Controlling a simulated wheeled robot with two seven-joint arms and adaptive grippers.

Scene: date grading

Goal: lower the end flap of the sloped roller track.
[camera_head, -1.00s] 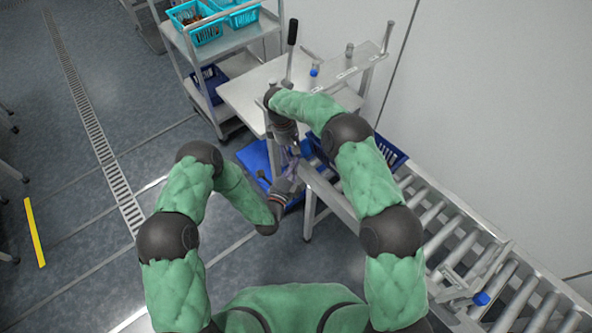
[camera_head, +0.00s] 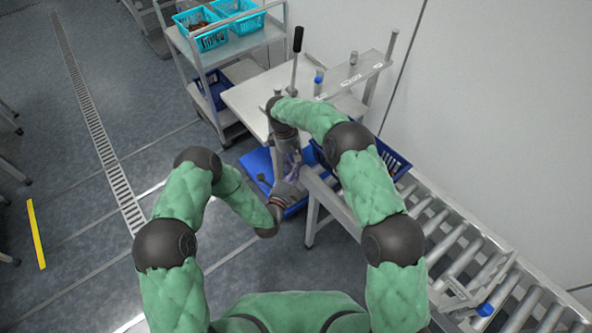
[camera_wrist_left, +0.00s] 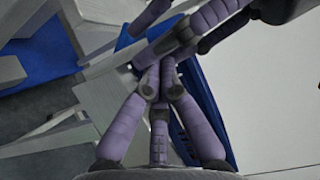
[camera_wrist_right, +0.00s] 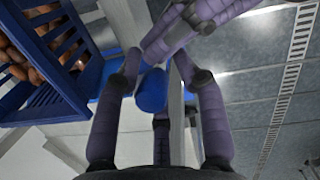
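The sloped roller track (camera_head: 455,235) runs from the lower right up to the middle of the head view. Its near end, by a grey leg frame (camera_head: 318,200), is partly hidden behind my right arm and the grippers. I cannot make out the end flap clearly. My right gripper (camera_head: 290,165) points down at that end. In the right wrist view its fingers (camera_wrist_right: 157,62) are apart, on either side of a blue knob (camera_wrist_right: 151,92); contact is unclear. My left gripper (camera_head: 292,185) is close beside it. In the left wrist view its fingertips (camera_wrist_left: 158,66) come together, with nothing visible between them.
A blue crate (camera_head: 392,160) stands on the track behind my right arm; the right wrist view shows dates in it. A blue platform (camera_head: 258,165) lies low on the floor. A steel table (camera_head: 250,98) and a cart with turquoise baskets (camera_head: 205,38) stand behind.

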